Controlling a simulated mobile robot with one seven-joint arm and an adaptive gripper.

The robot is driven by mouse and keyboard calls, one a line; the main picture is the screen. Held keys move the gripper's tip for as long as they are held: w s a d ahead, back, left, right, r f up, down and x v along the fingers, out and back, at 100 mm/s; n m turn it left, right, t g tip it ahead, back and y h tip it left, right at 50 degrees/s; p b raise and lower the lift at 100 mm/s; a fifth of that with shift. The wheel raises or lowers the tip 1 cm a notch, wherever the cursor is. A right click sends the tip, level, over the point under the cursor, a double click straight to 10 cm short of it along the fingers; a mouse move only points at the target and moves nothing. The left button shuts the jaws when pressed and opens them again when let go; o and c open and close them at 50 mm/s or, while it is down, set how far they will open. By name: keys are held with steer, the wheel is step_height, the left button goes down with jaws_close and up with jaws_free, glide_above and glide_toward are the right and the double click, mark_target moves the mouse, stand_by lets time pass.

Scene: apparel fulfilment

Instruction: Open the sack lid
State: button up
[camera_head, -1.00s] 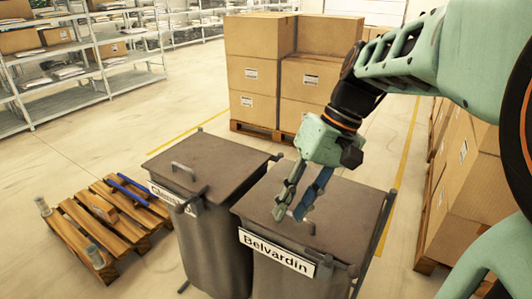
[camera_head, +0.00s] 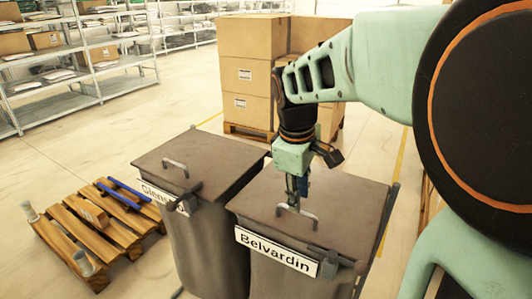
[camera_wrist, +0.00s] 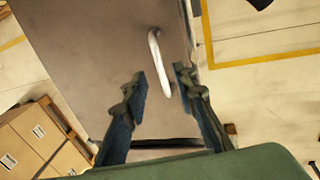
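The right dark grey bin, labelled "Belvardin" (camera_head: 276,250), has its flat lid (camera_head: 345,205) shut. A metal bar handle (camera_head: 296,212) stands near the lid's front edge. My gripper (camera_head: 297,192) points down right over this handle. In the wrist view my gripper (camera_wrist: 162,78) has its two fingers spread, with the handle (camera_wrist: 158,55) running into the gap between the fingertips. I cannot tell whether a finger touches it. A second bin beside it has a shut lid (camera_head: 195,160) with its own handle (camera_head: 176,167); its label (camera_head: 163,195) is partly hidden.
A low wooden pallet (camera_head: 100,225) with a small box and a blue item lies left of the bins. Stacked cartons (camera_head: 250,75) stand on a pallet behind. Shelving (camera_head: 75,70) stands far left.

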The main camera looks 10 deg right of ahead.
steer(key=shift+w+d+f, duration=0.1)
steer(key=shift+w+f, duration=0.05)
steer(key=shift+f, duration=0.8)
steer(key=shift+w+d+f, duration=0.1)
steer(key=shift+w+f, duration=0.05)
steer(key=shift+f, duration=0.75)
jaws_close()
